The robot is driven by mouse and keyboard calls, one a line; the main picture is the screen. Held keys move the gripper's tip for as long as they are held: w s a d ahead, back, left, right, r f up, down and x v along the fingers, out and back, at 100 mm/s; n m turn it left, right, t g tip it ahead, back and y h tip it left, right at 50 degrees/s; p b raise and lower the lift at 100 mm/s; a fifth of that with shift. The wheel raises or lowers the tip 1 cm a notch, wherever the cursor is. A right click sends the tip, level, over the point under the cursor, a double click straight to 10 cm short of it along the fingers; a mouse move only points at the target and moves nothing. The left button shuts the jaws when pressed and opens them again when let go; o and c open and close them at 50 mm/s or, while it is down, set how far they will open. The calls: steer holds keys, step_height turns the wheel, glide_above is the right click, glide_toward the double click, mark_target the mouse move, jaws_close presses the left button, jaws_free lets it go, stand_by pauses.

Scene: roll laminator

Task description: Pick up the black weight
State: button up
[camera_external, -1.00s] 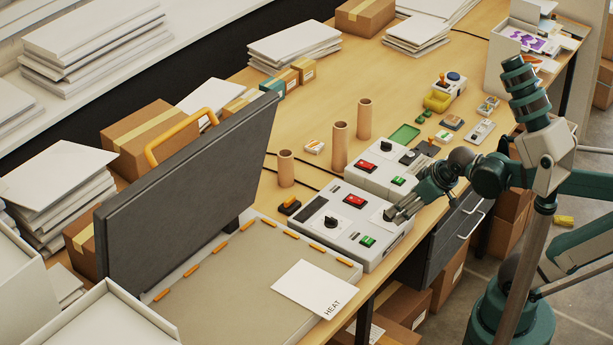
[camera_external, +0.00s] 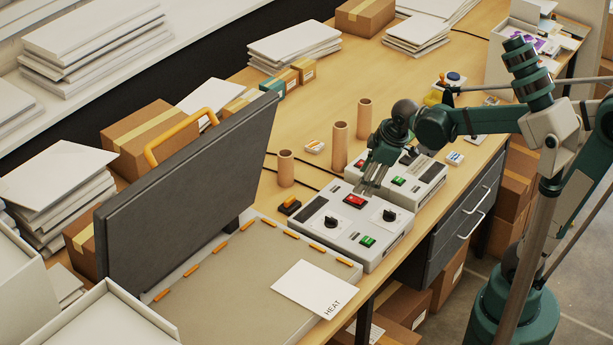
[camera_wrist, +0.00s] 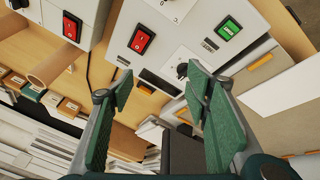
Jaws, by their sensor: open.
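My gripper (camera_external: 368,188) is open, pointing down above the back edge of the near control box (camera_external: 345,232). It also shows in the wrist view (camera_wrist: 160,82), with green fingers apart and nothing held between them. I cannot make out a separate black weight for sure. The near box carries black knobs (camera_external: 331,222) and a red switch (camera_external: 355,201). The far control box (camera_external: 425,186) is partly hidden behind my gripper and wrist, so a black object there could be covered.
Cardboard tubes (camera_external: 340,146) stand behind the boxes. A large dark lid (camera_external: 190,190) with an orange handle stands raised at left. A white sheet marked HEAT (camera_external: 314,289) lies in front.

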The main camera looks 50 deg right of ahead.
steer(key=w+a+f+n+g+p, duration=0.2)
steer(key=w+n+p, duration=0.3)
steer(key=w, duration=0.9)
steer(key=n+g+p, duration=0.3)
steer(key=n+p, duration=0.2)
steer(key=n, duration=0.2)
glide_above(290, 198)
steer(key=shift+s+a+f, duration=0.1)
steer(key=shift+f, duration=2.35)
steer(key=shift+a+f, duration=0.1)
steer(key=shift+f, duration=2.35)
steer(key=shift+f, duration=0.1)
steer(key=shift+f, duration=1.2)
steer(key=shift+d+f, duration=0.15)
steer(key=shift+f, duration=2.45)
steer(key=c, duration=1.3)
